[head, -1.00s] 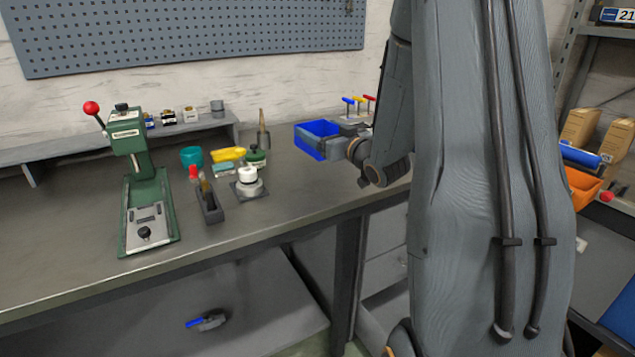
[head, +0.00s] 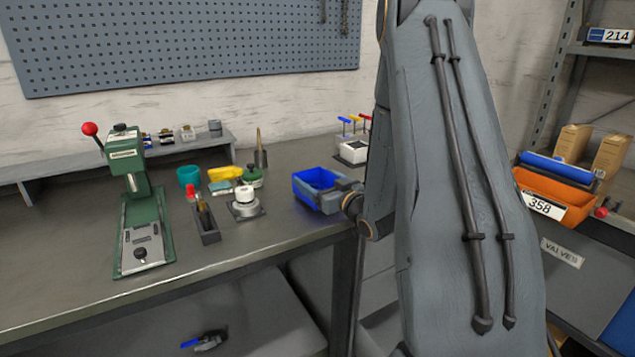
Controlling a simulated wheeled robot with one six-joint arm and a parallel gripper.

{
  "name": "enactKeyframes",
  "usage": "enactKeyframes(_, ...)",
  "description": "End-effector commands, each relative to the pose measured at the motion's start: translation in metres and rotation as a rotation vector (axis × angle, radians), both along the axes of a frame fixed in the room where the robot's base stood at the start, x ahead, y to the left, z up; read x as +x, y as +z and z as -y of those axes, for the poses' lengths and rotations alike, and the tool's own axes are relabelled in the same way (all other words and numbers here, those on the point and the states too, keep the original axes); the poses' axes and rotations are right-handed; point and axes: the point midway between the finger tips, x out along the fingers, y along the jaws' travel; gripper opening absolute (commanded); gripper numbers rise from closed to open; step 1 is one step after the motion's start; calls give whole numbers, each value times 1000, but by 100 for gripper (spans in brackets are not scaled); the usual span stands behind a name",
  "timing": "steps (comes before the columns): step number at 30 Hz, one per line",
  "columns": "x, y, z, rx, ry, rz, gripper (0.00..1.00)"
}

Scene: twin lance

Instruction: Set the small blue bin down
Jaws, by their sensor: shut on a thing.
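The small blue bin (head: 314,181) is at the right part of the grey workbench (head: 90,247), right of the white-topped round piece. My gripper (head: 333,194) is shut on the bin's near right side. The bin looks upright and open at the top. It appears at or just above the bench top; I cannot tell whether its base touches. My arm hides the bench to the right of the gripper.
A green press with a red knob (head: 141,205) stands at the left. A dark tray (head: 205,221), a white-topped piece (head: 246,203), and a teal cup (head: 188,176) stand left of the bin. A hex-key holder (head: 352,151) is behind it. The bench front is clear.

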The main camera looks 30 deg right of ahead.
Motion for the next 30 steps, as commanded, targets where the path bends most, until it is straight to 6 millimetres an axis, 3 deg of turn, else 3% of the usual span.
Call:
enactKeyframes(16, 0, -11, 0, -1, 0, 2, 54)
enactKeyframes(17, 0, -11, 0, -1, 0, 1, 81)
enactKeyframes(20, 0, -10, 0, -1, 0, 1, 97)
enactKeyframes(30, 0, -10, 0, -1, 0, 2, 97)
